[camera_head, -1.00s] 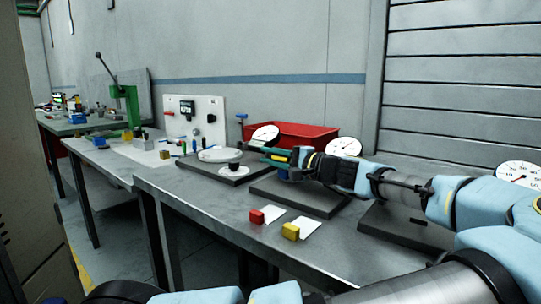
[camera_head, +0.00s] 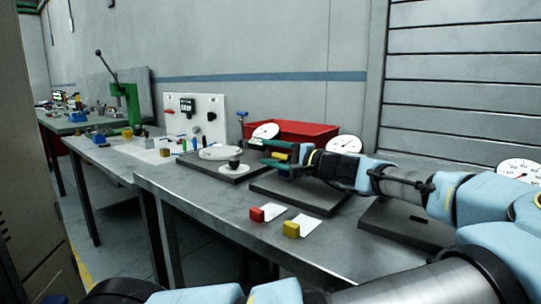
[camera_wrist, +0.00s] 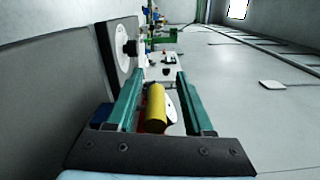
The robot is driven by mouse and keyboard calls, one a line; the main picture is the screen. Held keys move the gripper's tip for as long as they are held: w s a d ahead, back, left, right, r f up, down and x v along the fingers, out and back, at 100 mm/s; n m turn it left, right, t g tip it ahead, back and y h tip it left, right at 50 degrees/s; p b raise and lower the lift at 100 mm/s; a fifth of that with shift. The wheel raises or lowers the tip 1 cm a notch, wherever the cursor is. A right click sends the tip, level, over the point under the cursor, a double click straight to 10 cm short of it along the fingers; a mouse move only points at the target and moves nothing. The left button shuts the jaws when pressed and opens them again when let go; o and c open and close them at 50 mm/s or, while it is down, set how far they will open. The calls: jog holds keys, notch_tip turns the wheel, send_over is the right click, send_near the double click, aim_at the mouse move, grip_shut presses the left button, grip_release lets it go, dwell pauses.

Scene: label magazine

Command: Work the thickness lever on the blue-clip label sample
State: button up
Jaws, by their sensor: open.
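My gripper (camera_head: 264,152) is open over the dark base (camera_head: 300,195) of the middle dial gauge (camera_head: 343,144). A yellow cylinder (camera_wrist: 155,108), which looks like a lever handle, lies between its green fingers in the wrist view, with space on both sides. It also shows between the fingers in the head view (camera_head: 281,157). A blue piece (camera_wrist: 102,113), perhaps the blue clip, shows outside the left finger in the wrist view. Its label cannot be made out, and the arm hides that part of the gauge in the head view.
A red clip (camera_head: 257,214) and a yellow clip (camera_head: 291,229) with white labels lie at the table's front. Another gauge (camera_head: 265,132) and a red bin (camera_head: 300,131) stand behind. A third dial (camera_head: 518,172) is at right.

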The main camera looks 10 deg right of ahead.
notch_tip(320, 180, up, 10)
jog(key=shift+f, duration=0.15)
dwell(0.3)
